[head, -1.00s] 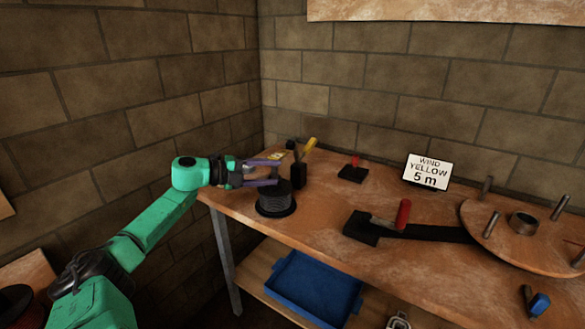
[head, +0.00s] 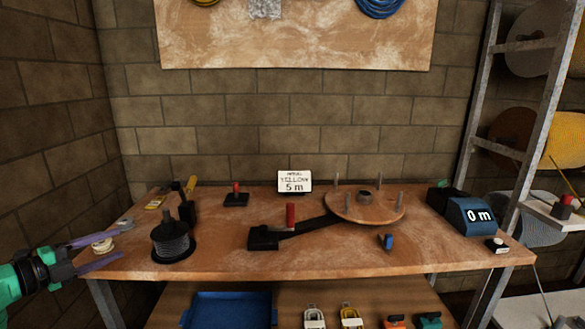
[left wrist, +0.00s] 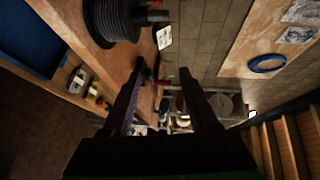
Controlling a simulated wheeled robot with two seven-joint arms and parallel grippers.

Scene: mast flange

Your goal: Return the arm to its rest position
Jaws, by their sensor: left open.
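My left arm is teal and comes in at the left edge of the head view. Its gripper (head: 122,243) has purple fingers, spread apart, beside the left end of the workbench (head: 215,262). A small pale roll (head: 102,245) shows between the fingers in the head view; I cannot tell its depth from this view. In the left wrist view the gripper's (left wrist: 160,85) dark fingers are apart with nothing gripped between them. The black spool of grey cord (head: 172,243) stands on the bench to the right of the gripper, apart from it. My right gripper is out of view.
A sign reading 5 m (head: 294,181), a red-handled lever (head: 290,215), a wooden pegged disc (head: 350,207) and a 0 m counter (head: 470,215) are on the bench. A blue tray (head: 228,310) is below. A metal rack (head: 485,100) stands right. A brick wall is behind.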

